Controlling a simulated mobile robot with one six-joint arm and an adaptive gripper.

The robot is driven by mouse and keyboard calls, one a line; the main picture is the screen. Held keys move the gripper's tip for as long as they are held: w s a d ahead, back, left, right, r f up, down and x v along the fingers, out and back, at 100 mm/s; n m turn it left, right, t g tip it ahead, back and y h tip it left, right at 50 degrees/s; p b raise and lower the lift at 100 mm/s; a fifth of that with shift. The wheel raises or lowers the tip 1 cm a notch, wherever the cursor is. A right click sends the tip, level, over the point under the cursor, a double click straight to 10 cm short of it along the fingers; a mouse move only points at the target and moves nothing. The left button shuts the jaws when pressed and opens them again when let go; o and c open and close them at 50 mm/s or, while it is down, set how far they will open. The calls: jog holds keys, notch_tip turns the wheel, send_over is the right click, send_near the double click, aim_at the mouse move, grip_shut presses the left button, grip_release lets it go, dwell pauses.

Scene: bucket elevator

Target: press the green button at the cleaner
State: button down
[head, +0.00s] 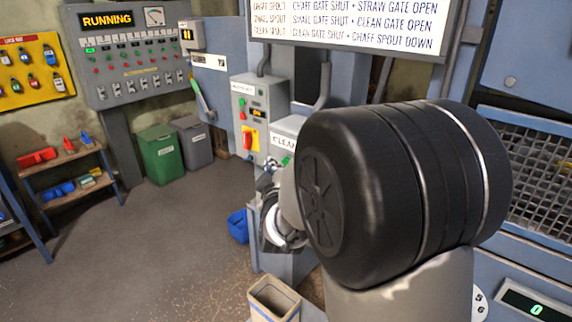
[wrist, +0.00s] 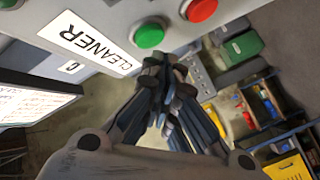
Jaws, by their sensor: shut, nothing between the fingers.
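The green button (wrist: 150,34) sits on the grey cleaner box beside its white CLEANER label (wrist: 92,47). A red button (wrist: 200,9) is to its right. My gripper (wrist: 166,66) is shut and empty, with its fingertips just below the green button in the wrist view. I cannot tell whether they touch it. In the head view the cleaner box (head: 291,124) is partly hidden behind my arm, with a bit of green (head: 287,160) near its label. My gripper (head: 272,164) is close to its left side there.
A grey switch box (head: 240,96) with a red handle on a yellow plate stands left of the cleaner box. The RUNNING panel (head: 133,85), green bin (head: 159,158) and tool shelf (head: 92,150) are farther left. The floor (head: 150,240) at left is clear.

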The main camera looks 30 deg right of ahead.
jog(key=shift+d, duration=0.1)
jog(key=shift+w+d+b, duration=0.15)
jog(key=shift+d+b, duration=0.15)
jog(key=shift+d, duration=0.05)
jog(key=shift+w+d, duration=0.2)
jog(key=shift+d, duration=0.25)
dwell(0.8)
jog(key=shift+a, duration=0.15)
jog(key=shift+s+a+b, duration=0.4)
jog(key=shift+a, duration=0.3)
jog(key=shift+s+a, duration=0.3)
jog(key=shift+a, duration=0.45)
jog(key=shift+s+a, duration=0.35)
jog(key=shift+a, duration=0.45)
jog(key=shift+s+a, duration=0.3)
jog(key=shift+a, duration=0.45)
